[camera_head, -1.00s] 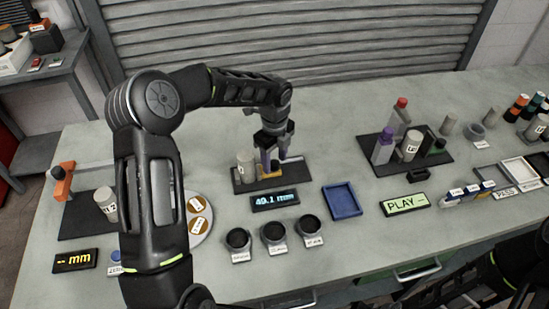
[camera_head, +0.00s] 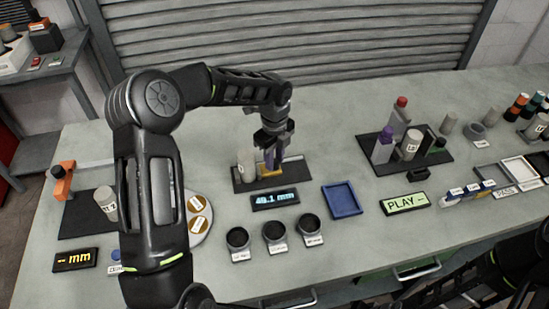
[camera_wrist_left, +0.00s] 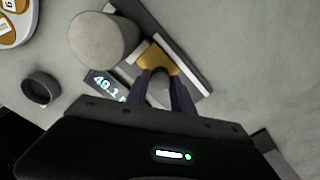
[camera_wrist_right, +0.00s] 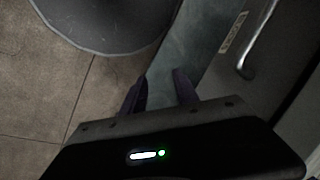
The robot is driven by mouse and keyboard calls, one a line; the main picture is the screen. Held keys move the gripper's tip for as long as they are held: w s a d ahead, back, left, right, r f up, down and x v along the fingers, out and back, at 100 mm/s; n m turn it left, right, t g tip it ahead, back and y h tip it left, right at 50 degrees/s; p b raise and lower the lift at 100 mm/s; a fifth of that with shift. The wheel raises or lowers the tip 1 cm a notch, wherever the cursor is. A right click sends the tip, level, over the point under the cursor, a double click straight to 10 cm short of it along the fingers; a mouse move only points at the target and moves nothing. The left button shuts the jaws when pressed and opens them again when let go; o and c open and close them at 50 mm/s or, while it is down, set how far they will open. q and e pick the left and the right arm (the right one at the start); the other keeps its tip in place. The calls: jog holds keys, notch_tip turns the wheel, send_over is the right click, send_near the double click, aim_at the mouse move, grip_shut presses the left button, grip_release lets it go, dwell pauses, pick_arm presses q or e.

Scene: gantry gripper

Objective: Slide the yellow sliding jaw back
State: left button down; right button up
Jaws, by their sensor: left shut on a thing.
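The yellow sliding jaw (camera_head: 268,172) sits on the dark base plate (camera_head: 300,170) of the gauge, to the right of a grey cylinder (camera_head: 246,164). My left gripper (camera_head: 275,160) reaches down over the jaw. In the left wrist view its fingers (camera_wrist_left: 162,80) are closed on a grey upright piece at the yellow jaw (camera_wrist_left: 155,58). The large grey cylinder (camera_wrist_left: 100,40) stands beside the jaw there. The display (camera_head: 275,199) in front reads 49.1 mm. My right gripper (camera_wrist_right: 160,82) is open and empty in the right wrist view, over the floor and bench edge.
Three dark cups (camera_head: 274,232) and a blue tray (camera_head: 342,200) stand in front of the gauge. A plate with round labelled pieces (camera_head: 197,215) lies to the left. Another dark plate (camera_head: 372,150) with several blocks is to the right. Bench behind the gauge is clear.

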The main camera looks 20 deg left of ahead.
pick_arm(q)
jog(key=shift+w+d, duration=0.1)
dwell(0.7)
jog(key=w+d, duration=0.2)
jog(key=d, duration=0.1)
jog(key=shift+w+b, duration=0.15)
jog(key=shift+b, duration=0.15)
jog(key=c, duration=1.5)
grip_release()
jog(key=shift+c, duration=0.2)
jog(key=o, duration=0.4)
jog(key=shift+d, duration=0.15)
jog(key=shift+o, duration=0.2)
notch_tip(320, 180, up, 8)
jog(key=b, duration=0.1)
